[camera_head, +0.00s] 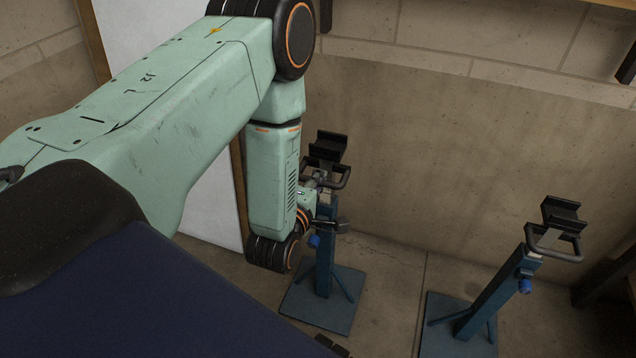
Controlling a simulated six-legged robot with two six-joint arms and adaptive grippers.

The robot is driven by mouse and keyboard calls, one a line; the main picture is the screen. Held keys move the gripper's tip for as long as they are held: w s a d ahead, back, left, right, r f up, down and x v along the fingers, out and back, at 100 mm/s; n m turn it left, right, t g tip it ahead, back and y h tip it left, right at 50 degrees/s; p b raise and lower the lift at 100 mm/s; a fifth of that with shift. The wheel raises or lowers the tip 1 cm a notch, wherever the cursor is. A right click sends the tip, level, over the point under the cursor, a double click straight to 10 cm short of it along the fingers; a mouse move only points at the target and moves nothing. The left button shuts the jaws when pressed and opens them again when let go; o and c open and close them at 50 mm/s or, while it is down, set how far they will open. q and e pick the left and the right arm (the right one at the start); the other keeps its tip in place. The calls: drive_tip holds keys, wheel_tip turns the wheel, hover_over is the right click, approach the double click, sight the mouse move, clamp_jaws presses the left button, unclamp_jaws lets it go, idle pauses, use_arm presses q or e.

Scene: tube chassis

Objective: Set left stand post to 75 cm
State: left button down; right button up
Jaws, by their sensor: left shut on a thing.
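The left stand has an upright blue post (325,264) on a square blue base plate (342,315). A black cradle (328,147) and a grey loop handle (341,180) sit at its top. A blue knob (314,241) shows low on the post. My left gripper (335,227) is at the post, just below the handle and above the knob. It is shut on the left stand, seemingly on the post; my wrist hides part of the contact. My right gripper is not in view. No height scale can be read.
A second stand's blue post (494,303), with a black cradle (561,215) and handle, stands at the right, leaning in the picture. A concrete wall (430,150) is behind both stands. Bare floor (392,290) lies between their bases. A white panel (212,190) is behind my left arm.

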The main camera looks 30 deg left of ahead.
sight(324, 152)
use_arm(q)
drive_tip(key=r+p, duration=0.1)
drive_tip(key=r, duration=0.1)
drive_tip(key=r+p, duration=0.3)
drive_tip(key=r, duration=0.1)
drive_tip(key=shift+s, duration=0.25)
drive_tip(key=c, duration=1.5)
unclamp_jaws()
drive_tip(key=shift+r, duration=0.1)
drive_tip(key=shift+o, duration=0.7)
drive_tip(key=shift+w, duration=0.1)
drive_tip(key=v, duration=0.7)
drive_tip(key=shift+s, duration=0.2)
